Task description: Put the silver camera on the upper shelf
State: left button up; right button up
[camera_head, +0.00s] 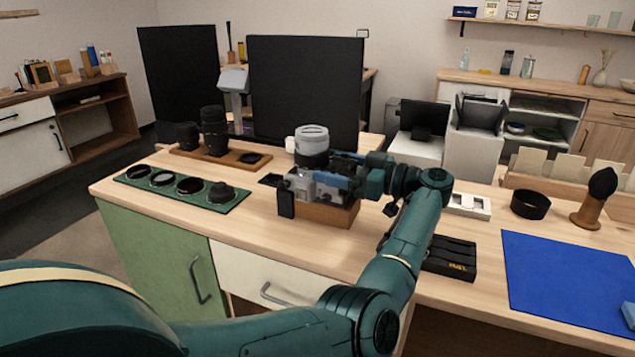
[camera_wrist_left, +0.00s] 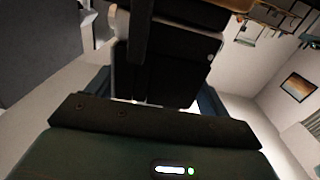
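The silver camera (camera_head: 301,184) sits on a small wooden block (camera_head: 328,213) near the middle of the wooden table, partly hidden by my gripper. A pale lens-like cylinder (camera_head: 312,141) stands just behind it; I cannot tell whether they touch. My left gripper (camera_head: 335,173) reaches in from the right, with its blue fingers along the camera's body. In the left wrist view a dark body (camera_wrist_left: 165,65), probably the camera, fills the space between the fingers. Whether they press on it is not clear. My right gripper is not in view. A wall shelf (camera_head: 560,26) hangs at the upper right.
A green tray (camera_head: 238,205) of round lens parts and a wooden board (camera_head: 185,152) with black lenses lie left. A black case (camera_head: 450,262), a blue mat (camera_head: 565,280), a black ring (camera_head: 530,204) and a brush (camera_head: 590,205) are right. Dark panels (camera_head: 305,85) stand behind.

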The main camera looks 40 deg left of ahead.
pick_arm(q)
jog(key=c, duration=1)
jog(key=shift+r, duration=0.3)
jog(key=shift+c, duration=1)
